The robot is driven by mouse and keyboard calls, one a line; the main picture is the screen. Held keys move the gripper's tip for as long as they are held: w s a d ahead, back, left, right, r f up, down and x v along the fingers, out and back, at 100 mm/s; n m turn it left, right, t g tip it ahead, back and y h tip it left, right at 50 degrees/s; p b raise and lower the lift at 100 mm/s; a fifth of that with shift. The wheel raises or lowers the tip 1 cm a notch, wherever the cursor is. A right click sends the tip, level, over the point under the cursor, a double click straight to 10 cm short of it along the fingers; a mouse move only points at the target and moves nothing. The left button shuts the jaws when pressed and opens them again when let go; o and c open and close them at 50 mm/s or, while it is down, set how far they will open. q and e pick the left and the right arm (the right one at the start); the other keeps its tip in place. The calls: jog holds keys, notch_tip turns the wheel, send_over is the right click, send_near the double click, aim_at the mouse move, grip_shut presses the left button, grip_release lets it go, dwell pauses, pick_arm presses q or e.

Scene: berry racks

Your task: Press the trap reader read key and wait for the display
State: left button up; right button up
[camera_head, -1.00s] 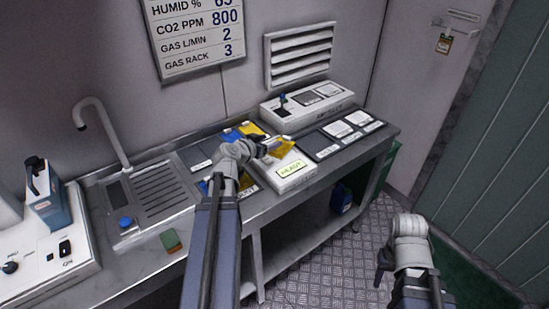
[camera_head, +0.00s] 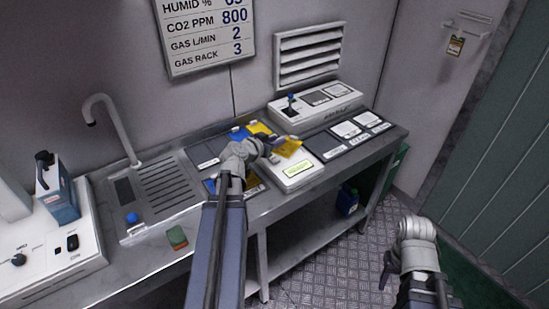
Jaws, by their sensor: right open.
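The trap reader is a white box (camera_head: 303,181) on the bench, with a lit pale-green display (camera_head: 298,169) on its front. The display's text is too small to read surely. A yellow card (camera_head: 289,148) lies at the reader's top. My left gripper (camera_head: 268,147) is at the reader's left rear, close over it; its fingers are small and dark, and I cannot tell whether they are open or touch the reader. The read key is not clearly visible, perhaps hidden by the gripper. My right gripper (camera_head: 386,270) is open and empty, low over the floor at right.
Blue and yellow cards (camera_head: 259,128) lie on mats behind and beside my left gripper. Dark mats with white cards (camera_head: 346,130) are right of the reader. A white box with a joystick (camera_head: 315,105) stands behind. A sink (camera_head: 165,186) and green sponge (camera_head: 177,237) are left.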

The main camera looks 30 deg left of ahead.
pick_arm(q)
grip_shut()
jog(key=shift+r, duration=0.1)
dwell(1.1)
